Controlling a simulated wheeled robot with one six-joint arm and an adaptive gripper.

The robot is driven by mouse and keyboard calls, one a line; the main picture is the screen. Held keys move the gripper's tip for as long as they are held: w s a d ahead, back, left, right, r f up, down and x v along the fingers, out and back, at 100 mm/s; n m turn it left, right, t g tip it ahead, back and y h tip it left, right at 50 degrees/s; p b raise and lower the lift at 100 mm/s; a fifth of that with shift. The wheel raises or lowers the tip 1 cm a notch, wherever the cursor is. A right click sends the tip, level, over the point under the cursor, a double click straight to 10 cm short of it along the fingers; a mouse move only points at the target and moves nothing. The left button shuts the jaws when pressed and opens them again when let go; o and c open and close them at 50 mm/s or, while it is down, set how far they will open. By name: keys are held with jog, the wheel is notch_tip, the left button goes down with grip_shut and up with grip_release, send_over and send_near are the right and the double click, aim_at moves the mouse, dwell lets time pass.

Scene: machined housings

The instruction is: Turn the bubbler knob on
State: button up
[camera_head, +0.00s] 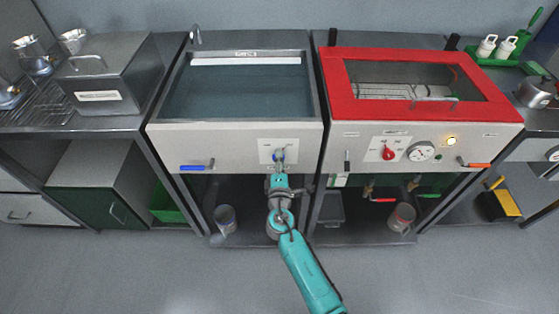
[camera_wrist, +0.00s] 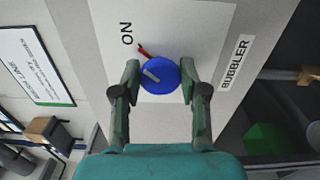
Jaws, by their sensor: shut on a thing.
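The bubbler knob (camera_wrist: 160,76) is a round blue knob with a grey pointer bar on a white plate. The grey bar points toward the upper left in the picture, roughly toward the red mark. My gripper (camera_wrist: 160,80) is shut on the knob, one finger on each side.
A blue-handled valve (camera_head: 194,167) is on the tank panel's left. A metal cup (camera_head: 225,218) stands on the shelf below.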

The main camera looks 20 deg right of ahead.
jog(key=shift+m, duration=0.5)
jog(key=o, duration=1.1)
jog(key=v, duration=1.2)
